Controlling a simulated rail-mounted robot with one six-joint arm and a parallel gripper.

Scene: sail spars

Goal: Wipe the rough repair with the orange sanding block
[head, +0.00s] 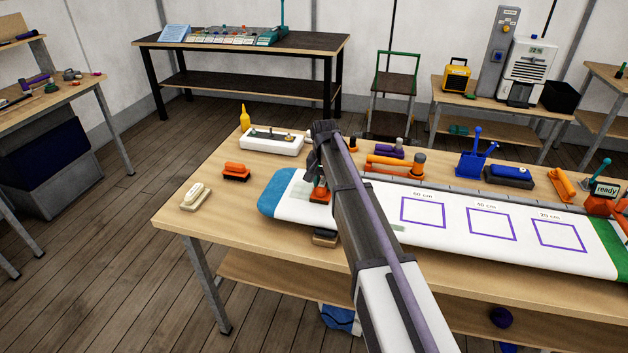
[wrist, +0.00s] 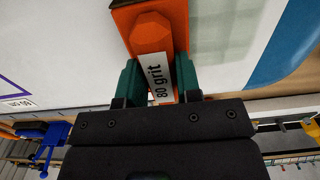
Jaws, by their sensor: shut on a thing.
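My gripper (head: 318,176) is over the blue-ended part of a long white spar (head: 375,210) on the wooden table. In the wrist view, the teal fingers of my gripper (wrist: 158,82) are shut on the orange sanding block (wrist: 150,32), labelled "80 grit". The block also shows in the head view (head: 320,194), close over the white surface; I cannot tell whether it touches. A pale grey-green patch (wrist: 226,30) lies beside the block towards the blue end in the wrist view. Another greenish patch (head: 398,228) shows right of my arm; I cannot tell which is the rough repair.
A white tray (head: 272,141) and a yellow bottle (head: 244,118) stand behind. Orange clamps (head: 396,162) and a blue holder (head: 474,164) line the far side.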

